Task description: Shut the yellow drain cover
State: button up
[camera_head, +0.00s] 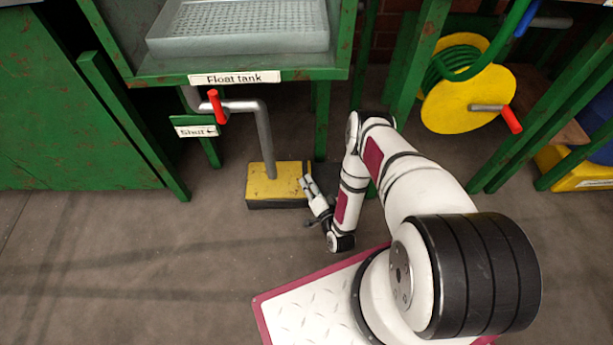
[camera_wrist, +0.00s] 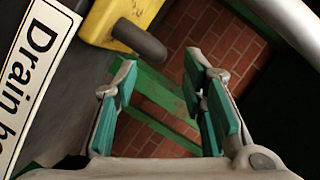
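The yellow drain cover (camera_head: 262,182) shows as the worn yellow top of a low dark box (camera_head: 278,203) on the floor. I cannot tell whether it is fully shut. In the wrist view, a yellow part (camera_wrist: 122,20) with a dark rounded peg (camera_wrist: 143,43) shows at the top, beyond the fingers. My gripper (camera_head: 307,184) is low, at the right edge of the box; contact cannot be told. In the wrist view its teal-padded fingers (camera_wrist: 162,80) are apart with nothing between them.
A grey pipe (camera_head: 265,140) with a red-handled valve (camera_head: 217,106) comes down at the box. The float tank (camera_head: 240,40) stands above on a green frame. A yellow hose reel (camera_head: 465,90) is at the right. A "Drain" sign (camera_wrist: 33,75) is near my gripper. Floor (camera_head: 140,270) at left is clear.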

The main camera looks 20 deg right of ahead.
jog(key=shift+v, duration=2)
jog(key=shift+s, duration=0.1)
